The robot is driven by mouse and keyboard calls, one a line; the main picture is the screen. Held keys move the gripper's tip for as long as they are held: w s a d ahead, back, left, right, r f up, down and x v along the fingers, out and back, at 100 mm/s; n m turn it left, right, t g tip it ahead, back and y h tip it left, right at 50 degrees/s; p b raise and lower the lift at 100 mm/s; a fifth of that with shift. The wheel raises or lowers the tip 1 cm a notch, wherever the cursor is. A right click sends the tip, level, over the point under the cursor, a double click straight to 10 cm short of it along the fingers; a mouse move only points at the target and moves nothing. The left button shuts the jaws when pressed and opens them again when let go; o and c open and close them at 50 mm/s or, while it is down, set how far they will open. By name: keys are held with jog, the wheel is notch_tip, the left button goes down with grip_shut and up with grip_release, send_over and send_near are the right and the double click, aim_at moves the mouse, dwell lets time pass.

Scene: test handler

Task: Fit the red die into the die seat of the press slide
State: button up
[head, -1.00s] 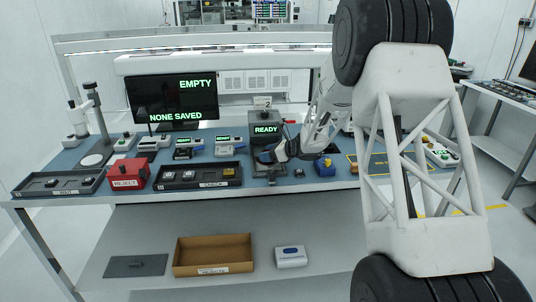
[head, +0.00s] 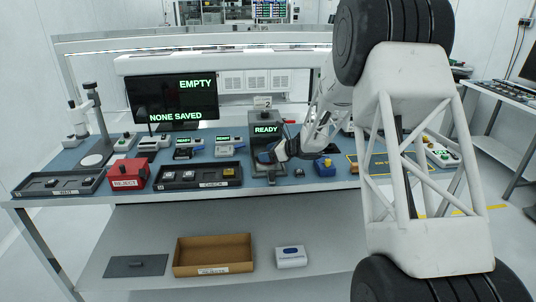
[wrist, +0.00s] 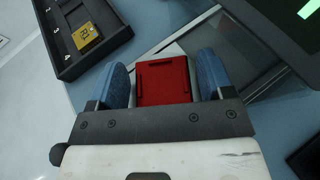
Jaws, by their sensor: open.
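The red die (wrist: 163,85) shows in the wrist view between my two blue finger pads, with a narrow gap on each side. My gripper (wrist: 164,82) is open around it; it also shows in the head view (head: 266,158), low in front of the press (head: 266,130). A pale metal part shows just beyond the die in the wrist view; the die seat itself is hidden under the die or my gripper, so I cannot tell whether the die is fully seated. In the head view my gripper hides the die. The press display reads READY.
A black tray (head: 164,186) labelled CHECK lies left of the press; it also shows in the wrist view (wrist: 68,68) with a yellow piece (wrist: 86,38). A red REJECT box (head: 128,174) stands further left. A blue block (head: 325,168) stands right of the press.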

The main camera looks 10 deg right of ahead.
jog(key=shift+r, duration=0.85)
jog(key=o, duration=0.5)
jog(key=shift+d, duration=0.15)
jog(key=shift+s+d+r, duration=0.2)
jog(key=shift+d+r, duration=0.1)
jog(key=shift+d, duration=0.15)
jog(key=shift+v, duration=3.2)
jog(key=shift+s, duration=0.15)
